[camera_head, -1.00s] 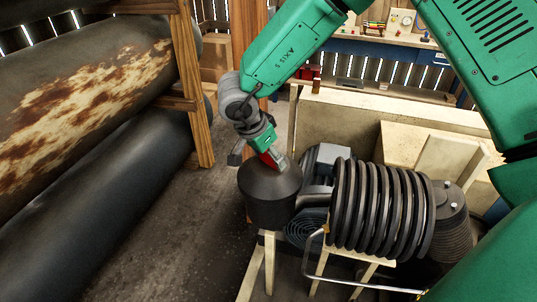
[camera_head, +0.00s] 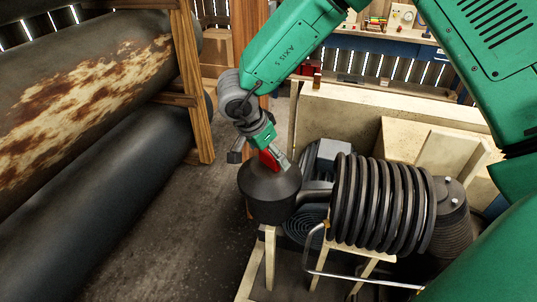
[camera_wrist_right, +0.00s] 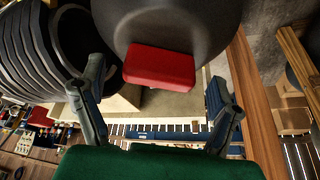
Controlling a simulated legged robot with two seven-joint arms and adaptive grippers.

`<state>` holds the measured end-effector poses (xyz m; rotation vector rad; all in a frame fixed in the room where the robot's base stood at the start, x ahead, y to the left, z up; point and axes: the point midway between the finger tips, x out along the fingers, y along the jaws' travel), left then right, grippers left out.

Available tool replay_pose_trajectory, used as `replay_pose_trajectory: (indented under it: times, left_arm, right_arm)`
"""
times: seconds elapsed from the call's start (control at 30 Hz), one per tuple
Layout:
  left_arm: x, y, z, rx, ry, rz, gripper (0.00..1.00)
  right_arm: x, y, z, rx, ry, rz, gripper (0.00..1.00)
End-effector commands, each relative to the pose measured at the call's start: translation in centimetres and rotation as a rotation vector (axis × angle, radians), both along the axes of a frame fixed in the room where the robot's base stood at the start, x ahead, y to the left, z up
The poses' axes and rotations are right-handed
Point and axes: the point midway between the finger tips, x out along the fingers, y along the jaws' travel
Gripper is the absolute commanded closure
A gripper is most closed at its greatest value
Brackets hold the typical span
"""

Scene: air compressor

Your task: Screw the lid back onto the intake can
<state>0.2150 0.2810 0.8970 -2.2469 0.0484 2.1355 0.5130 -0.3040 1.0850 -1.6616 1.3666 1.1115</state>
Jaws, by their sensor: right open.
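The dark intake can (camera_head: 270,212) stands beside the compressor, in the lower middle of the head view. Its cone-shaped lid (camera_head: 273,183) sits on top; whether it is threaded tight cannot be told. A red block (camera_wrist_right: 160,66), apparently the lid's handle, lies against the dark surface in the right wrist view. My right gripper (camera_head: 262,155) is just above the lid, coming down from the top. In the wrist view its two fingers (camera_wrist_right: 155,98) are spread wide, with the red block between and beyond them, apart from both. My left gripper is out of view.
Black compressor coils (camera_head: 380,205) and a grey motor (camera_head: 322,160) stand close right of the can. A metal rail (camera_head: 350,278) runs in front. A wooden post (camera_head: 190,85) and large rusty tanks (camera_head: 90,85) are at left. Floor between tanks and can is clear.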

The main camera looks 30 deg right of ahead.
Motion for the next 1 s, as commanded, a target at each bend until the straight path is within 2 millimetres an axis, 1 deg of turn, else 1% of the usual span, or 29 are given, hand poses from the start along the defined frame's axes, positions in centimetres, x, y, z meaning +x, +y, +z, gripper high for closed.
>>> replay_pose_trajectory:
  times: [0.3,0.5,0.6,0.7,0.9,1.0]
  left_arm:
    - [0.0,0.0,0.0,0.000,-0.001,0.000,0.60]
    - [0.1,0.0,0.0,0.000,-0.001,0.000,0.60]
    - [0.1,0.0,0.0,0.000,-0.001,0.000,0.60]
    - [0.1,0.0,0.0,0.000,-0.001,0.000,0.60]
    - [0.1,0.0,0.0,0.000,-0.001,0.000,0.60]
    - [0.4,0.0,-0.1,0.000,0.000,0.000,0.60]
  right_arm:
    - [-0.3,2.3,6.0,0.001,-0.005,0.001,0.17]
    - [-0.5,3.6,9.1,0.002,-0.003,-0.001,0.17]
    - [-0.6,3.9,9.9,0.001,0.000,-0.001,0.17]
    - [-0.7,4.1,10.2,0.001,0.000,0.000,0.17]
    - [-0.7,4.1,10.3,0.001,0.000,0.000,0.17]
    - [-0.7,4.1,10.3,0.001,0.000,0.000,0.17]
